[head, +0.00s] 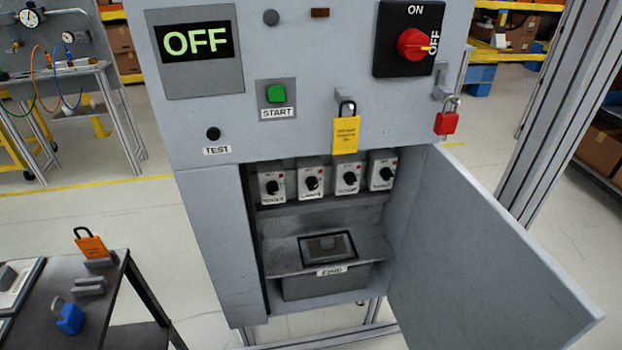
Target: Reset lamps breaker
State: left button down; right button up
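Several white breakers stand in a row inside the open lower compartment: a far-left breaker (272,186), a second (311,181), a third (347,178) and a far-right one (382,171). Each has a black rotary knob and a small label too blurred to read, so I cannot tell which is the lamps breaker. The knobs are not all turned alike. The grey cabinet (300,120) shows a green OFF display (196,42) and a red main switch (414,44) with its yellow pointer at OFF. Neither of my grippers is in view.
The compartment door (480,260) hangs open to the right. A yellow tagged padlock (346,132) and a red padlock (446,121) hang above the opening. A labelled box (325,282) sits below the breakers. A dark table (105,300) with orange and blue padlocks stands at left.

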aim_at(312, 183)
jog(key=u, duration=0.45)
jog(key=k, duration=0.55)
jog(key=u, duration=0.35)
jog(key=i, duration=0.95)
jog(key=z, duration=0.35)
